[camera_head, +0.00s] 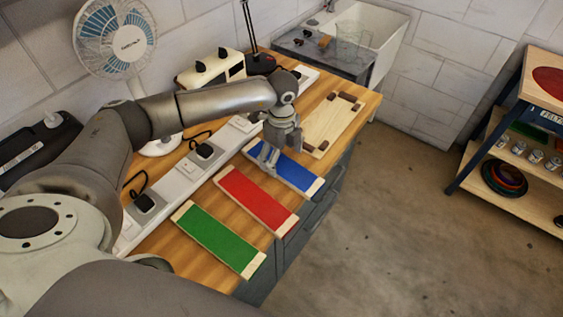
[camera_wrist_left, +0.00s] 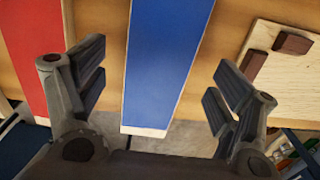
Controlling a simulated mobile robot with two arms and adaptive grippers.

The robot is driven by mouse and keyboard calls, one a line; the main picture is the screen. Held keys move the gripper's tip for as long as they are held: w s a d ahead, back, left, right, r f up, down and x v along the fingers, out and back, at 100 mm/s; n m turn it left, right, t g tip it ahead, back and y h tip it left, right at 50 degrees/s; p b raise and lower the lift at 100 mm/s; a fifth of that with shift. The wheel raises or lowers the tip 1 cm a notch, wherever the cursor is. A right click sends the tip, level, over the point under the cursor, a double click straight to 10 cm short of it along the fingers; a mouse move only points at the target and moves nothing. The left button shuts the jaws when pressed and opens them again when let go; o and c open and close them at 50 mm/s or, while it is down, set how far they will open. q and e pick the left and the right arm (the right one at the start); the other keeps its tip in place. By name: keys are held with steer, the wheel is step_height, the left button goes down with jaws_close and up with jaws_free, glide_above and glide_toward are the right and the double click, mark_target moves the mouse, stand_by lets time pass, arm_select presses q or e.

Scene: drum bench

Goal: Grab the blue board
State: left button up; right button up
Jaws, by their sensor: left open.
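The blue board (camera_head: 290,172) lies on the wooden bench in the head view, to the right of the red board. It has pale ends. In the left wrist view the blue board (camera_wrist_left: 166,62) runs between the two spread fingers, with its pale end toward the gripper. My left gripper (camera_head: 268,160) is over the left part of the blue board, and its fingers hide some of it. In the left wrist view the left gripper (camera_wrist_left: 160,88) is open and holds nothing. Its fingers stand apart on either side of the board. My right gripper is not in view.
A red board (camera_head: 258,200) and a green board (camera_head: 220,238) lie to the left on the bench. A pale wooden tray with dark blocks (camera_head: 322,138) lies to the right. A white power strip (camera_head: 180,183) runs behind the boards. Floor is open beyond the bench's front edge.

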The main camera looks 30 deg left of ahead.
mark_target(281, 167)
arm_select(q)
steer(key=shift+s+f, duration=0.1)
steer(key=shift+f, duration=1.15)
steer(key=c, duration=0.4)
steer(key=shift+r, duration=0.1)
steer(key=c, duration=0.8)
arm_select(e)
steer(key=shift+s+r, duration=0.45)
